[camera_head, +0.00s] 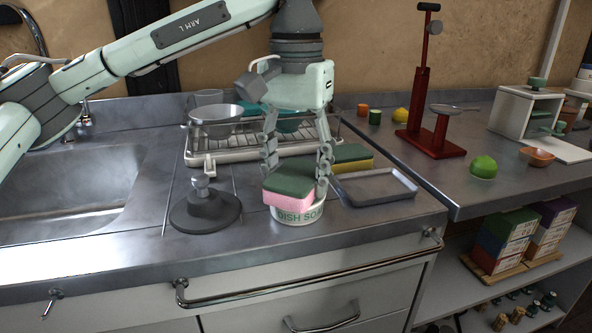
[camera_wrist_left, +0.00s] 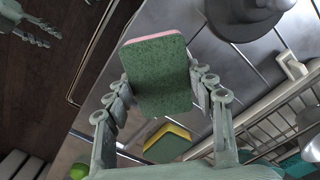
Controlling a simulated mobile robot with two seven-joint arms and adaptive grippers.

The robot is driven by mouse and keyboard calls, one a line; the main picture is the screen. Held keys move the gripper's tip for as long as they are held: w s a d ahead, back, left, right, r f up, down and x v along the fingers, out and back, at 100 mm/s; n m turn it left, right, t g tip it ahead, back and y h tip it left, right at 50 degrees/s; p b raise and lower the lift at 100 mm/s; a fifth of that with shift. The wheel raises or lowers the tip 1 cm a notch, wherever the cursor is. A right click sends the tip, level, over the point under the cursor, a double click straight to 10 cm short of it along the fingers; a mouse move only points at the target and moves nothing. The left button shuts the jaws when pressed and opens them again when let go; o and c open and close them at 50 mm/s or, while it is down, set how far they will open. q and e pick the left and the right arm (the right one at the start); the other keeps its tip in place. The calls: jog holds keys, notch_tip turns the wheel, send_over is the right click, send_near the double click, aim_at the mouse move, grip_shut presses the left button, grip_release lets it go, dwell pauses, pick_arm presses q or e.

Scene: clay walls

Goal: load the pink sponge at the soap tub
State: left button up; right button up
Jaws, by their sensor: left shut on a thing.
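The pink sponge (camera_head: 288,201) has a green top layer. My left gripper (camera_head: 296,178) points down and is shut on it, one finger on each side. In the left wrist view the sponge (camera_wrist_left: 158,77) shows its green face, with a thin pink edge, between the fingers. The white soap tub (camera_head: 299,218), lettered "DISH SO…", is directly under the sponge. The sponge's lower edge overlaps the tub's rim in the picture; I cannot tell whether they touch. The tub's inside is hidden. My right gripper (camera_wrist_left: 38,33) shows only in the left wrist view, with its fingers apart.
A yellow-green sponge (camera_head: 352,160) lies behind, near an empty grey tray (camera_head: 375,187). A grey round base with a knob (camera_head: 205,209) stands left of the tub. A dish rack (camera_head: 228,155) holding a bowl is behind. The sink (camera_head: 75,187) is at left.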

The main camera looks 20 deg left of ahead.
aim_at(296, 174)
pick_arm(q)
jog(key=shift+f, duration=0.1)
dwell(0.3)
jog(key=shift+r+p, duration=2.65)
jog(key=shift+r, duration=0.95)
